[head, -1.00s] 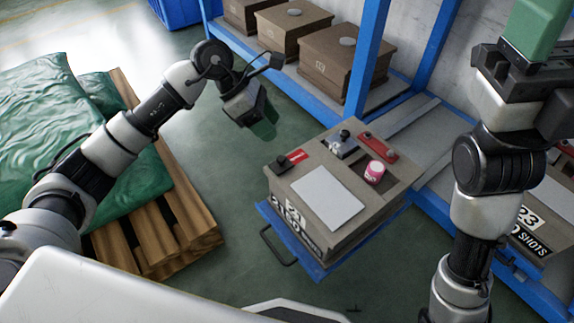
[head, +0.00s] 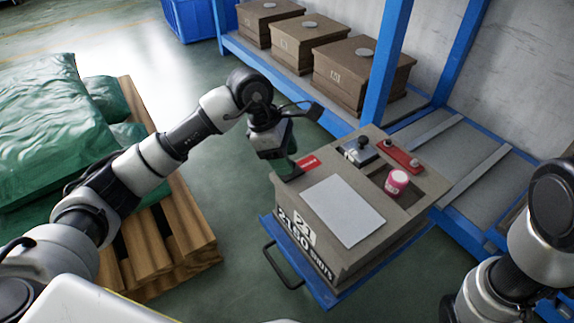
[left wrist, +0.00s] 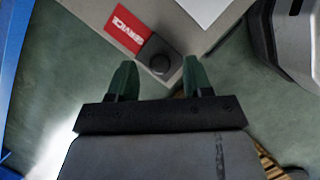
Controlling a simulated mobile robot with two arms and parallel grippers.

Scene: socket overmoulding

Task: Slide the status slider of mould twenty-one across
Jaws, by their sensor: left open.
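Mould twenty-one (head: 345,250) is a grey-brown block marked "21" and "2150 shots", sitting on a blue tray (head: 320,292). Its status slider is a black block with a round knob, seen in the left wrist view (left wrist: 161,58) at the mould's corner. A red "SERVICE" field (left wrist: 126,29) shows beside the slider; it also shows in the head view (head: 307,162). My left gripper (head: 284,162) is over that corner and largely hides the slider in the head view. In the left wrist view its green fingers (left wrist: 158,82) are apart with the knob just ahead between them; contact cannot be told.
On the mould top are a white sheet (head: 343,209), a pink-labelled pot (head: 396,182), a metal clamp (head: 358,151) and a red bar (head: 399,158). A blue rack (head: 384,75) with more moulds stands behind. A pallet (head: 180,235) with green sacks is left.

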